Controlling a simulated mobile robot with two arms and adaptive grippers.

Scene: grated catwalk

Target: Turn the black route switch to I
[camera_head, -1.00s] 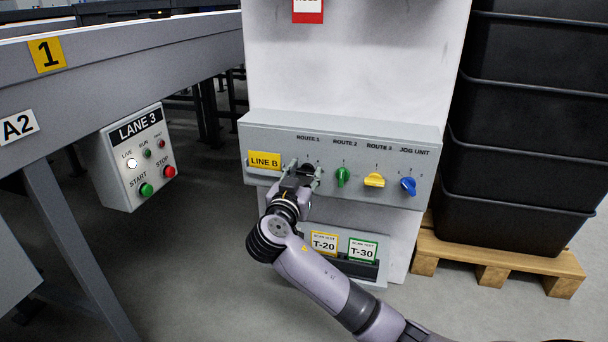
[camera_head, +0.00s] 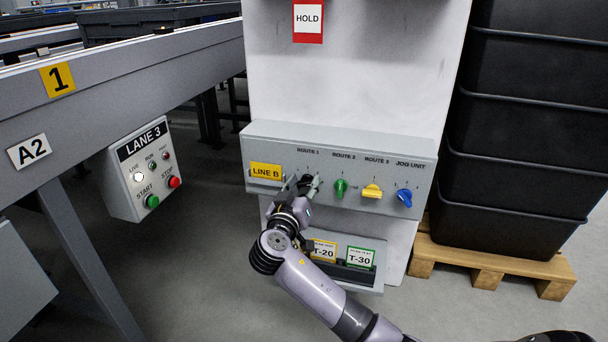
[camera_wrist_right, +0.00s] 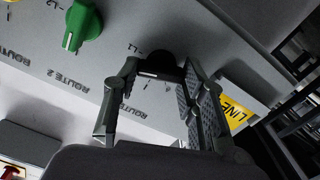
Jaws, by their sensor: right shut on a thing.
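The black route switch (camera_head: 306,178) is the leftmost knob of the grey panel (camera_head: 325,150), under the label ROUTE 1. My right gripper (camera_head: 309,184) is shut on it from the front and hides most of it. In the right wrist view the black knob (camera_wrist_right: 160,66) sits between the two fingers of the gripper (camera_wrist_right: 160,78). A short white mark shows on the knob's edge. Its exact setting is not clear, as the small marks around it are partly hidden. My left gripper is not in view.
Right of it are a green knob (camera_head: 341,188), a yellow knob (camera_head: 372,191) and a blue knob (camera_head: 404,197). A yellow LINE B plate (camera_head: 266,171) is close on the left. A card holder (camera_head: 345,274) is below. Black crates (camera_head: 520,130) stand at right.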

